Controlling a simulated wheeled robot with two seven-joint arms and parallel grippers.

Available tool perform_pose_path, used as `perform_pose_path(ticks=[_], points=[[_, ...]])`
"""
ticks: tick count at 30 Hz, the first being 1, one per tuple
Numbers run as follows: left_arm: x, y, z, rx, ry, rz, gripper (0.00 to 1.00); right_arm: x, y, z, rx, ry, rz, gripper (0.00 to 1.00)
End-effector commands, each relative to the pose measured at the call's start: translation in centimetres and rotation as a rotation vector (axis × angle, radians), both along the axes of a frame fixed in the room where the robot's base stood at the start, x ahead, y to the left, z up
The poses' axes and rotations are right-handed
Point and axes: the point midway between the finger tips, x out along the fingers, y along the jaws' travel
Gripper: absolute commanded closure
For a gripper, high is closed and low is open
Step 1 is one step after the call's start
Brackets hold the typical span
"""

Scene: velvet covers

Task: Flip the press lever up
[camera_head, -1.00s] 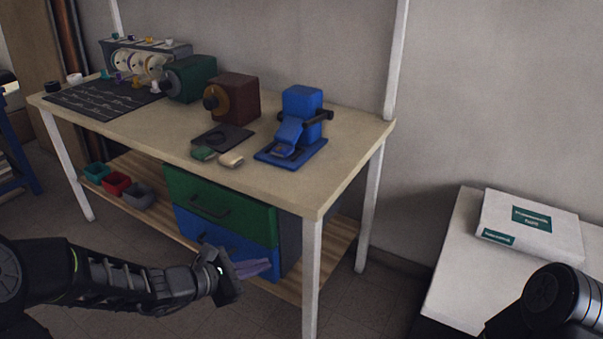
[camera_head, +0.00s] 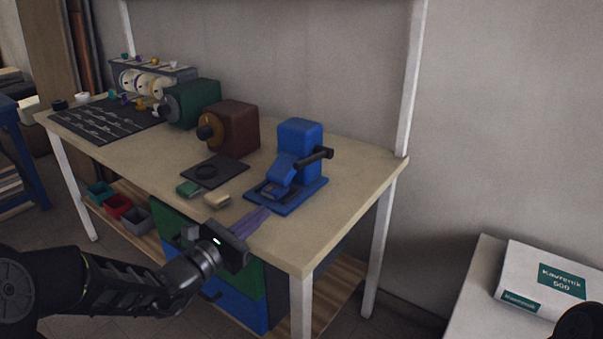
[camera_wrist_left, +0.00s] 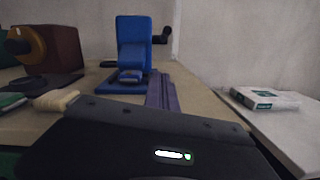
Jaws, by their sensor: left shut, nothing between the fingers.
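The blue press (camera_head: 299,150) stands near the right end of the workbench. Its dark lever (camera_head: 316,159) sticks out from its right side, pointing right and slightly up, and ends in a thick black grip. In the left wrist view the press (camera_wrist_left: 132,45) is ahead and the lever (camera_wrist_left: 160,39) shows at its upper right. My left gripper (camera_head: 262,216) is shut and empty, its purple fingers over the bench's front edge, in front of the press and apart from it. The fingers also show in the left wrist view (camera_wrist_left: 161,90). My right gripper is not in view.
A brown machine (camera_head: 234,128) and a green machine (camera_head: 196,103) stand left of the press. A dark plate (camera_head: 222,172), a green pad (camera_head: 188,188) and a beige pad (camera_head: 217,201) lie before them. A white box (camera_head: 548,280) lies on the side table. The bench's right end is clear.

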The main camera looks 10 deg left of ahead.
Motion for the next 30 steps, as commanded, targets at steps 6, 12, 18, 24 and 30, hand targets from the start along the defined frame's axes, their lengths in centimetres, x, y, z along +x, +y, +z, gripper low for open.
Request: perform_pose_path(ticks=[6, 12, 18, 24, 30], points=[[0.0, 0.0, 0.0, 0.000, 0.001, 0.000, 1.00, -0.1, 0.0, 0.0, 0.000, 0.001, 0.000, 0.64], [0.5, -0.2, 0.0, 0.002, 0.001, -0.002, 1.00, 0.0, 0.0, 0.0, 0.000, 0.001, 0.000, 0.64], [2.5, -1.3, 0.1, 0.001, 0.001, -0.004, 1.00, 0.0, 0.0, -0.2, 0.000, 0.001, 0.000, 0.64], [5.9, -2.8, 0.4, 0.001, 0.001, -0.004, 1.00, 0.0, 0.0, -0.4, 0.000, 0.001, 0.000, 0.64], [9.4, -4.4, 1.2, 0.001, -0.001, -0.002, 1.00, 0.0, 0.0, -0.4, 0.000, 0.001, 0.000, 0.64]])
